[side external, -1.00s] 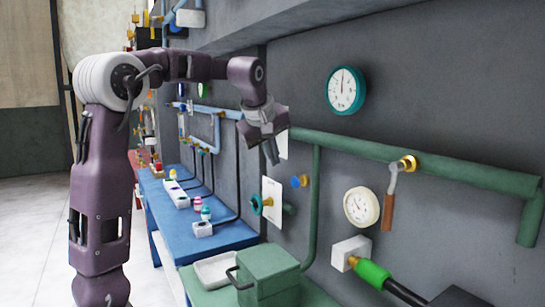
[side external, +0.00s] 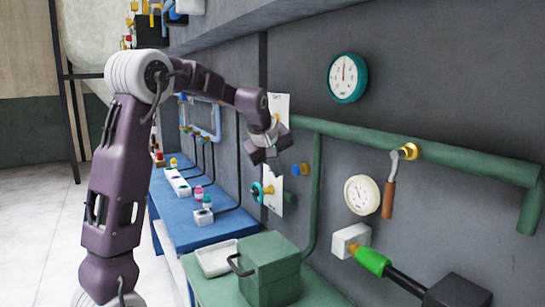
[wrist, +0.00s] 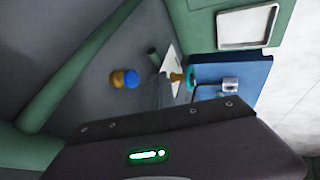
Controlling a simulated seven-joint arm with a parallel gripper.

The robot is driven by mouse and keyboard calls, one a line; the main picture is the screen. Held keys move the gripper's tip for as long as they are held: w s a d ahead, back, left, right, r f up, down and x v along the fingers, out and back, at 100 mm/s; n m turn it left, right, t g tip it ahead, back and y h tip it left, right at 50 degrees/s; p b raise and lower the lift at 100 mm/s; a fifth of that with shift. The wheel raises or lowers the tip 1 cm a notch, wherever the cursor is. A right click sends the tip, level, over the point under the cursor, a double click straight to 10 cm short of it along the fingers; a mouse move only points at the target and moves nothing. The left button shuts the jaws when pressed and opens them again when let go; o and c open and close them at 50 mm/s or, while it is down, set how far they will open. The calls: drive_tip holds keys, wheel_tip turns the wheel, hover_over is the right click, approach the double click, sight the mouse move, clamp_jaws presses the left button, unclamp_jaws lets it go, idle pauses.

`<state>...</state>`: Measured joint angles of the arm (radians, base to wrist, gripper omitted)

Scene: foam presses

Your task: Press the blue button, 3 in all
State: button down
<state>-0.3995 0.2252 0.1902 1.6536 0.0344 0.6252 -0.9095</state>
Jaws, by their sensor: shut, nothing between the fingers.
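The blue button (side external: 296,170) sticks out from the grey wall on a brass-coloured collar, left of the vertical green pipe. It also shows in the wrist view as a round blue cap (wrist: 131,79) beside its brass collar, with nothing covering it. My gripper (side external: 280,163) is shut and empty. In the side view it is just left of the button and slightly above it, and appears apart from it. Its fingertips are small and dark there, so the exact gap to the button cannot be told.
A teal valve wheel (side external: 257,191) and a white sheet (side external: 273,196) are on the wall below my gripper. A green pipe (side external: 316,190) runs right of the button. A green box (side external: 270,270) stands below. A blue bench (side external: 222,231) holds several small coloured buttons.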

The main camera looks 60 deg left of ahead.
sight(298, 167)
drive_tip(key=shift+w, duration=2)
drive_tip(key=shift+w, duration=0.1)
drive_tip(key=shift+w, duration=0.9)
drive_tip(key=shift+w+d+r, duration=0.1)
drive_tip(key=shift+w, duration=0.15)
drive_tip(key=shift+w+d, duration=0.1)
drive_tip(key=shift+d, duration=0.1)
drive_tip(key=s+d+r, duration=0.3)
drive_tip(key=s+r, duration=0.4)
drive_tip(key=s, duration=0.2)
drive_tip(key=shift+s+r, duration=0.35)
drive_tip(key=shift+s, duration=0.05)
